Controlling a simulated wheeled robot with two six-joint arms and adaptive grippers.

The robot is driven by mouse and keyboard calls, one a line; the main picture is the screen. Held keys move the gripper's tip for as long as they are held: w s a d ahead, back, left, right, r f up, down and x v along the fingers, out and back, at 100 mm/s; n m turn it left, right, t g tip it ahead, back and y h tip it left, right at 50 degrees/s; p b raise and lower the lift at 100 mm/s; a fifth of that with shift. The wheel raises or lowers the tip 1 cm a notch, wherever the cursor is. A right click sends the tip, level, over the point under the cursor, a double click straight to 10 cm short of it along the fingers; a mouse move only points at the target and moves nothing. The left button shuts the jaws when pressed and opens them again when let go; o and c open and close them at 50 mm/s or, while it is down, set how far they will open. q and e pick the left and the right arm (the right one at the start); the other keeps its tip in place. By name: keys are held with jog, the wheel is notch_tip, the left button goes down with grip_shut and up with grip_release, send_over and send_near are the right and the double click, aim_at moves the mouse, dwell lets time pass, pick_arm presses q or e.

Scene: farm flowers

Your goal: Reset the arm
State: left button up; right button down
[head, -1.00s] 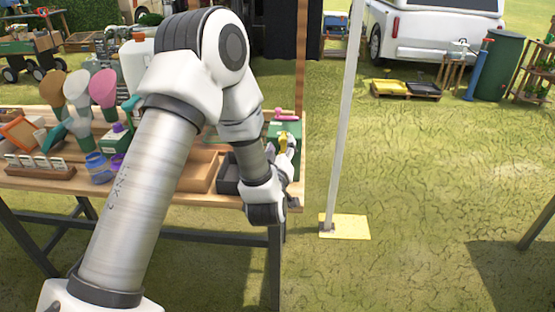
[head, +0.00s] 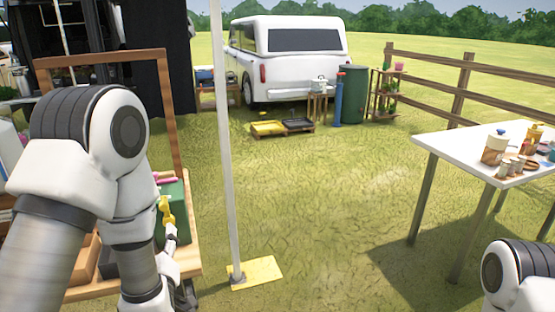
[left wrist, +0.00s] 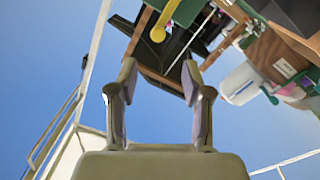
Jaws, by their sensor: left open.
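My left arm comes in from the left in the head view and covers much of the wooden table (head: 190,258). My left gripper (head: 175,268) is at the table's right end, partly hidden behind my own arm. In the left wrist view the left gripper (left wrist: 160,95) has its two fingers apart with nothing held between them. A yellow tool (head: 166,212) stands by a green box (head: 174,195) just beyond the gripper. The yellow thing also shows past the fingertips in the left wrist view (left wrist: 158,33). Part of my right arm shows at the lower right; its gripper is out of view.
A white pole (head: 226,150) on a yellow base plate (head: 256,272) stands right of the wooden table. A white table (head: 470,150) with bottles and jars is at the right. Open grass (head: 330,190) lies between, with a white car (head: 290,60) behind.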

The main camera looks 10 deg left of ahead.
pick_arm(q)
jog(key=s+d+f+m+g+h+p, duration=0.1)
jog(key=s+d+f+m+g+h, duration=0.2)
jog(key=f, duration=0.6)
jog(key=s+f+g+h+p, duration=0.1)
jog(key=s+f+g, duration=0.2)
jog(key=s+f, duration=0.35)
jog(key=s+d+f+m+g+h+p, duration=0.1)
jog(key=s+d+f+m+g+h, duration=0.1)
jog(key=f, duration=0.8)
jog(key=s+d+f+m+g+h, duration=0.1)
jog(key=s+d+f+m+g, duration=0.1)
jog(key=s, duration=0.5)
jog(key=s+d+f+m+g+h, duration=0.1)
jog(key=s+d+f+m+g, duration=0.2)
jog(key=s+f+g, duration=0.2)
jog(key=shift+s+m+g+h, duration=0.4)
jog(key=shift+s+g, duration=0.2)
jog(key=shift+s, duration=0.35)
jog(key=shift+d, duration=0.1)
